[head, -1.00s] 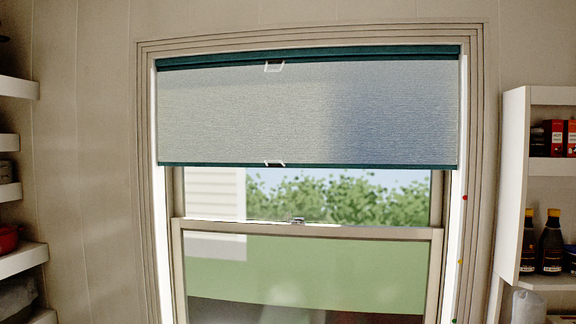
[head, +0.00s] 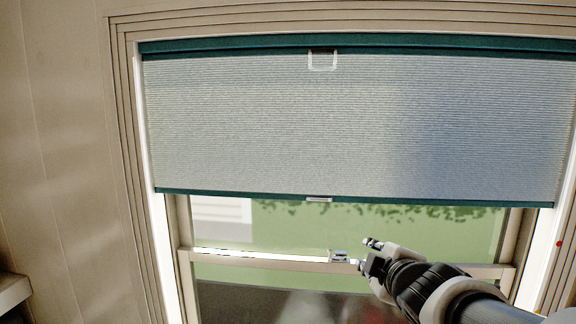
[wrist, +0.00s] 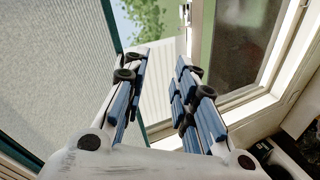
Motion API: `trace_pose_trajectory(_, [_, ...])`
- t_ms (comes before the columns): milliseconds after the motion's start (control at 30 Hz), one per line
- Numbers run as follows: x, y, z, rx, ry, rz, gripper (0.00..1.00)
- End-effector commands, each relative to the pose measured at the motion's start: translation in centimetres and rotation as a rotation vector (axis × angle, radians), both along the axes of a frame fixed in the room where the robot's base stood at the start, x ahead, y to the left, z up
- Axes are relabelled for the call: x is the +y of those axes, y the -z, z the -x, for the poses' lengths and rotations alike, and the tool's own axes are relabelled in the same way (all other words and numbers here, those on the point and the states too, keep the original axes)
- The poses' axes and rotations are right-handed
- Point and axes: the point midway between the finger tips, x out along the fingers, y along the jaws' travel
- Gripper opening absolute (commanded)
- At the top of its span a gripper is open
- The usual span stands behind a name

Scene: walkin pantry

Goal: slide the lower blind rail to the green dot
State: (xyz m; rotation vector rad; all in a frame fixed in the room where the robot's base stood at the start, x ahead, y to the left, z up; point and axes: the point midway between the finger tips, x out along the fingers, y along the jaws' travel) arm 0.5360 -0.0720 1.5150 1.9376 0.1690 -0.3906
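The blind's lower rail (head: 440,200) is a thin dark teal bar along the bottom of the grey pleated shade (head: 300,125). A small pale handle (head: 319,199) sits at its middle. In the wrist view the lower rail (wrist: 111,28) runs down past my left finger. My gripper (head: 368,254) is in front of the window, below and right of the handle, apart from it in the picture. In the wrist view my gripper (wrist: 164,56) has its fingers spread with nothing between them. A red dot (head: 558,243) shows on the right frame. No green dot is visible now.
The teal upper rail (head: 230,48) has its own clear handle (head: 322,61). The window's sash bar (head: 260,257) with a latch (head: 339,257) crosses below the shade. A pale shelf (head: 12,290) edges in at lower left. Bare wall (head: 60,130) fills the left.

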Motion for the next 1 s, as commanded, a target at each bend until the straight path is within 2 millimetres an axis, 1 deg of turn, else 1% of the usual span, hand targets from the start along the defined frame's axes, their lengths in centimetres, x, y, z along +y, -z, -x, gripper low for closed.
trace_pose_trajectory(33, [0.3, -2.9, -1.5, -0.024, -0.061, 0.053, 0.26])
trace_pose_trajectory(100, [1.0, -4.8, -3.1, -0.065, -0.15, 0.125, 0.26])
trace_pose_trajectory(200, [2.1, -6.7, -4.6, -0.112, -0.252, 0.2, 0.26])
trace_pose_trajectory(300, [2.7, -7.6, -5.3, -0.143, -0.316, 0.243, 0.26])
trace_pose_trajectory(467, [3.4, -7.7, -6.2, -0.162, -0.356, 0.267, 0.26])
trace_pose_trajectory(567, [3.7, -7.3, -7.4, -0.162, -0.358, 0.266, 0.26])
trace_pose_trajectory(667, [4.1, -6.8, -9.1, -0.16, -0.357, 0.265, 0.26])
trace_pose_trajectory(1000, [5.6, -5.4, -16.3, -0.16, -0.355, 0.265, 0.26])
